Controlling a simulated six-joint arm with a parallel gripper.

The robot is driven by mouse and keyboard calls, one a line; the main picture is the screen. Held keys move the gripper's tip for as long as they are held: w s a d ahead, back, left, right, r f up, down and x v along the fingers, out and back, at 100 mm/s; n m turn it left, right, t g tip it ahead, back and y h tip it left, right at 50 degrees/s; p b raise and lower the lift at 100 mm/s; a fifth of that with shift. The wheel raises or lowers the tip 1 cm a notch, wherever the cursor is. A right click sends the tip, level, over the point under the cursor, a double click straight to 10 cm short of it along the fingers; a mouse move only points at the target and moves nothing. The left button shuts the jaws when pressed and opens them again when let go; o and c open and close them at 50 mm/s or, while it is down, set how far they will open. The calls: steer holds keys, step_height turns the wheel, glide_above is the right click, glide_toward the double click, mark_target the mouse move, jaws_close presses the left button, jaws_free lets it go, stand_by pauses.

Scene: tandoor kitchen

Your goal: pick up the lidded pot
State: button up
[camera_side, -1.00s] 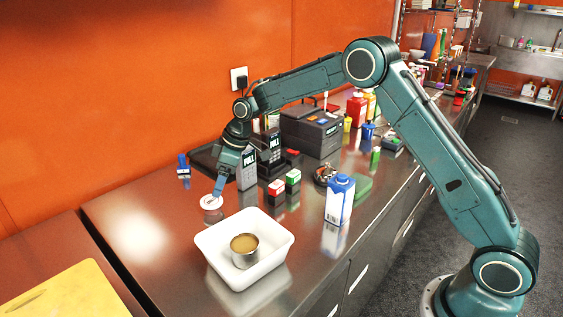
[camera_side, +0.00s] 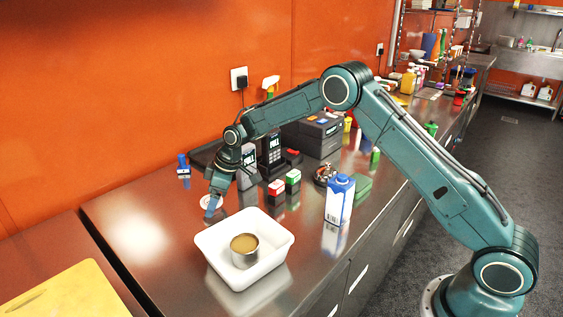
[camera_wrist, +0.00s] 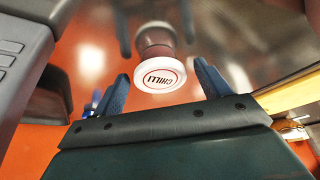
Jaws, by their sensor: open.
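The lidded pot (camera_wrist: 160,74) has a round white lid marked "CHILLI" and a darker body; in the wrist view it lies between my two blue fingers, a little past their tips. In the side view its white lid (camera_side: 206,201) shows at the left of the steel counter, and my gripper covers much of the pot. My gripper (camera_side: 214,208) points down over it there; in the wrist view my gripper (camera_wrist: 163,80) is open, with a gap on both sides of the lid. I cannot tell whether a finger touches the pot.
A white tub (camera_side: 280,245) holding a metal cup (camera_side: 244,258) stands in front of my gripper. A blue-white carton (camera_side: 339,203), red and green small boxes (camera_side: 284,184) and a dark handset (camera_side: 270,150) stand to the right. A blue stamp-like item (camera_side: 183,168) is behind left.

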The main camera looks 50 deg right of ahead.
steer(key=shift+w+a+f, duration=0.15)
steer(key=shift+f, duration=0.3)
steer(key=shift+c, duration=0.3)
steer(key=c, duration=0.9)
steer(key=shift+r, duration=0.15)
step_height(320, 180, up, 20)
steer(key=shift+f, duration=0.15)
stand_by(0.4)
